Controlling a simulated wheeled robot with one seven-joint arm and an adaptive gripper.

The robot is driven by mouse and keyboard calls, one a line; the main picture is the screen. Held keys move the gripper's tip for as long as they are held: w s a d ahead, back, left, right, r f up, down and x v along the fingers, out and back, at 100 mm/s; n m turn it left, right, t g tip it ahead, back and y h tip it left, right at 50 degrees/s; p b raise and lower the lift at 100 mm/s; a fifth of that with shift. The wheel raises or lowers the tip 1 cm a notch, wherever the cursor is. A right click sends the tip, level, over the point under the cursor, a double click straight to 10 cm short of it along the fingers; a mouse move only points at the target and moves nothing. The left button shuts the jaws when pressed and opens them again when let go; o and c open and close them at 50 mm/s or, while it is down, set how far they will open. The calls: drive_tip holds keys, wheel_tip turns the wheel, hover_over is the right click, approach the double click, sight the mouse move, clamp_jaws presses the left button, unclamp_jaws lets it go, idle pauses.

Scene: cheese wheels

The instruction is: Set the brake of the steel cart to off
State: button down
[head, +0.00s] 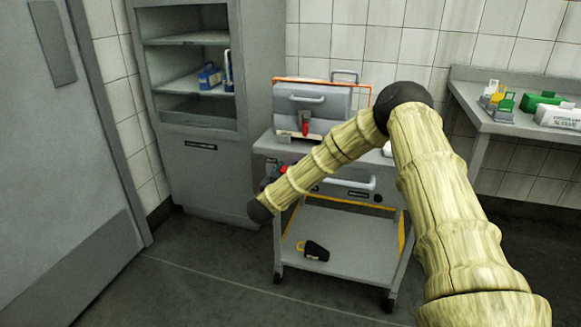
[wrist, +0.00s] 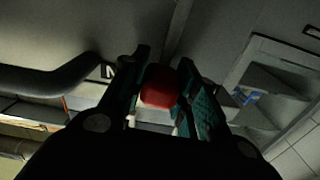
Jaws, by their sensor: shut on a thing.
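The steel cart (head: 345,250) stands in the middle of the head view, with a lower shelf, a drawer front and yellow edges. In the wrist view my gripper (wrist: 163,62) has its two teal-padded fingers on either side of a red knob (wrist: 158,88), shut on it. In the head view my arm reaches down to the cart's left side. The fingers are hard to make out there. A small patch of red and green shows at the cart's left end. I cannot read the brake's setting.
A grey box with a handle (head: 312,104) and a red-handled item (head: 305,124) sit on the cart. A black item (head: 314,250) lies on its lower shelf. A cabinet (head: 197,165) stands behind left, a side table (head: 500,120) at right. Floor left of the cart is clear.

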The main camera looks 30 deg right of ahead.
drive_tip(key=shift+w+a+f+n+p, duration=0.2)
drive_tip(key=shift+w+a+n+p, duration=0.4)
drive_tip(key=shift+n+p, duration=0.5)
drive_tip(key=shift+w+a+f+n+p, duration=0.15)
drive_tip(key=shift+w+a+n+p, duration=0.45)
drive_tip(key=shift+n+p, duration=0.5)
drive_tip(key=shift+w+a+f+n+p, duration=0.2)
drive_tip(key=shift+w+a+n+p, duration=0.4)
drive_tip(key=shift+n+p, duration=0.5)
drive_tip(key=c, duration=1.1)
unclamp_jaws()
drive_tip(key=shift+s, duration=0.1)
drive_tip(key=v, duration=1.2)
